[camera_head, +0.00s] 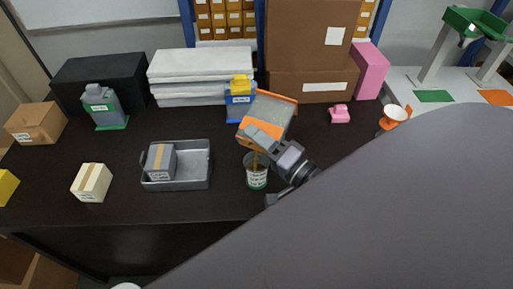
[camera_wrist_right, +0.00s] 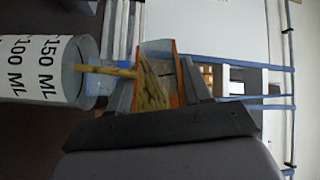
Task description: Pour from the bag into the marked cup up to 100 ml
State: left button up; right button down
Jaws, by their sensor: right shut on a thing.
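The bag (camera_head: 275,112), grey with orange edges, is tipped over the marked cup, and its mouth faces the cup. My right gripper (camera_head: 272,146) is shut on the bag. The marked cup (camera_head: 257,180) stands upright on the dark table, just below and left of the gripper. In the right wrist view, a yellow-brown stream runs from the bag (camera_wrist_right: 155,75) into the cup (camera_wrist_right: 40,68), which bears 100 ML and 150 ML marks. The level inside the cup cannot be read. My left gripper is not in view.
A grey tray (camera_head: 203,178) holding a grey box (camera_head: 160,161) stands left of the cup. A blue and yellow container (camera_head: 239,93) stands behind the bag. A pink item (camera_head: 340,113) and an orange-white funnel-like thing (camera_head: 395,115) lie to the right.

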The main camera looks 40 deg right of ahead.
jog(key=shift+r, duration=0.1)
dwell(0.3)
jog(key=shift+f, duration=0.2)
jog(key=m, duration=0.2)
jog(key=m+g, duration=0.1)
jog(key=m, duration=0.1)
jog(key=shift+w+d+f+h, duration=0.15)
jog(key=shift+d+f+h, duration=0.15)
jog(key=shift+f, duration=0.05)
jog(key=shift+r+m, duration=0.1)
jog(key=shift+m, duration=0.2)
